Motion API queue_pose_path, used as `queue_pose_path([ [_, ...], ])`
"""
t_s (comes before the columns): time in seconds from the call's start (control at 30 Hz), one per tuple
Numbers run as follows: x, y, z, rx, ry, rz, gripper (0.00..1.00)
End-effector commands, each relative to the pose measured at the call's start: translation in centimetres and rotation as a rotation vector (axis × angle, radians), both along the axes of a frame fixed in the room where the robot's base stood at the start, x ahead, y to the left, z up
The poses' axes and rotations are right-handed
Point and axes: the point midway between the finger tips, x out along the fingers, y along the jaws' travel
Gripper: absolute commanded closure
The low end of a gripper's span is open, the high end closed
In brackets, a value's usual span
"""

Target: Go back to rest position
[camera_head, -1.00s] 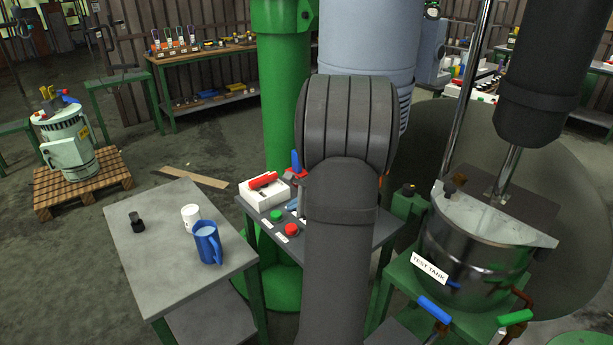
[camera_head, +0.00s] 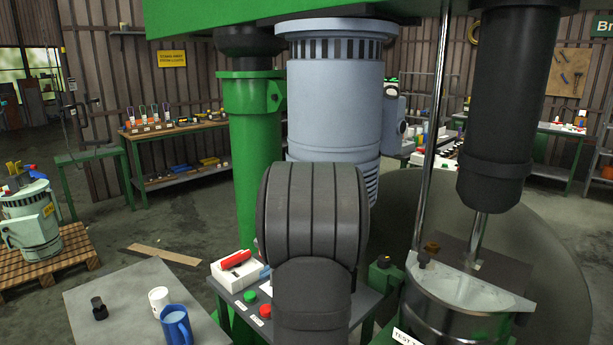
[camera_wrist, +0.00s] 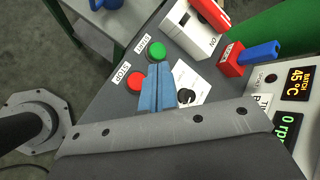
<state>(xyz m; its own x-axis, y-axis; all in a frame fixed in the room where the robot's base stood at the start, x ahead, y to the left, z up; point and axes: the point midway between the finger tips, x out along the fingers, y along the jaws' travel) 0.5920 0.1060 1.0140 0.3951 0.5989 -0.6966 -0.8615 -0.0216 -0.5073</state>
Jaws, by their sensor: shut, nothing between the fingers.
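My gripper (camera_wrist: 157,88) shows in the wrist view as two blue fingers pressed together, with nothing between them. It hovers over the control panel (camera_wrist: 117,104), with its tips by the green START button (camera_wrist: 155,51) and the red STOP button (camera_wrist: 136,82). I cannot tell whether it touches the panel. A black knob (camera_wrist: 186,96) on a white plate is just right of the fingers. In the head view my dark arm link hides the gripper and part of the panel; the green button (camera_head: 250,296) and red button (camera_head: 265,311) show left of it.
A white box with a red handle (camera_head: 236,267) stands on the panel. A grey table (camera_head: 130,305) at left bears a blue mug (camera_head: 176,325), a white cup (camera_head: 159,299) and a black part (camera_head: 99,308). The metal tank (camera_head: 440,310) is at right.

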Motion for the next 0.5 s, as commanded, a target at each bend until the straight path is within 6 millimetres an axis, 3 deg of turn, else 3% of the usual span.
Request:
queue_pose_path([
  [0.17, 0.0, 0.0, -1.0, 0.0, 0.003, 0.0, 1.0],
  [0.47, 0.0, 0.0, -6.4, 0.002, 0.006, -0.001, 1.0],
  [0.5, 0.1, 0.0, -4.7, 0.0, -0.007, 0.001, 1.0],
])
